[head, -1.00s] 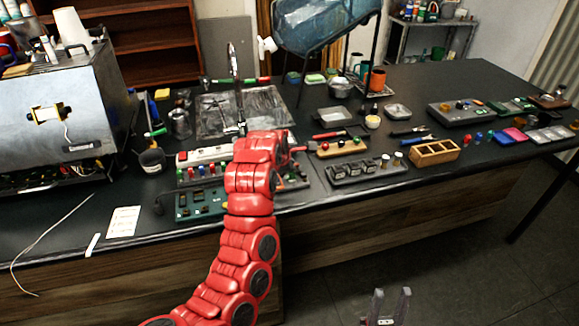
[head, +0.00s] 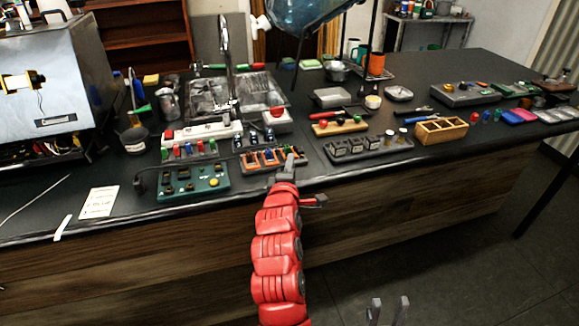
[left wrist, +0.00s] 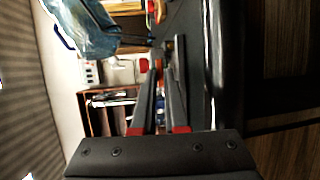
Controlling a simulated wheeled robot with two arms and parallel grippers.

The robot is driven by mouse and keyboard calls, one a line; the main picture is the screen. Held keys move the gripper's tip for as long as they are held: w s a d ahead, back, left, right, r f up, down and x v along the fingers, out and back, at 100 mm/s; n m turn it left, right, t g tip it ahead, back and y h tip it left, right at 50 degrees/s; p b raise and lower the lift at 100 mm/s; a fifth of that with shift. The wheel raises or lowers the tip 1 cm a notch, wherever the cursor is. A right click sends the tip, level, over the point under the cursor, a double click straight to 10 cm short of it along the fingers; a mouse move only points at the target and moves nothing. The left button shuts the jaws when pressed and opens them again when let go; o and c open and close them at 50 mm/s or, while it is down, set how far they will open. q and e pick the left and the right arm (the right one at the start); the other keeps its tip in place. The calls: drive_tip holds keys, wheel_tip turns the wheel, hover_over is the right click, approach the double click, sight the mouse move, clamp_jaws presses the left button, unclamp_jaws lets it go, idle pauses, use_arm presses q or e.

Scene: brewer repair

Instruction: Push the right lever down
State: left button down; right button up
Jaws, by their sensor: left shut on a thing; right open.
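My left gripper (head: 290,163) is at the right end of this block, in front of the rightmost lever. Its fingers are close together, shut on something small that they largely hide. In the left wrist view the finger tips (left wrist: 163,60) have a narrow gap with a small dark part at their ends; the lever itself is not clear there. My right gripper (head: 388,312) is open and empty, low in front of the counter.
A teal panel (head: 194,184) lies left of the block, a white power strip (head: 202,132) behind it. A grey tray of black modules (head: 366,148) and a wooden box (head: 441,130) are to the right. The counter's front edge is just below the block.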

use_arm(q)
drive_tip(key=shift+d+f+m+t+b, duration=0.1)
drive_tip(key=shift+f+m+t+b, duration=0.2)
drive_tip(key=shift+f+t+b, duration=0.5)
drive_tip(key=shift+r, duration=0.15)
drive_tip(key=c, duration=0.9)
unclamp_jaws()
drive_tip(key=shift+d, duration=0.1)
drive_tip(key=shift+c, duration=0.2)
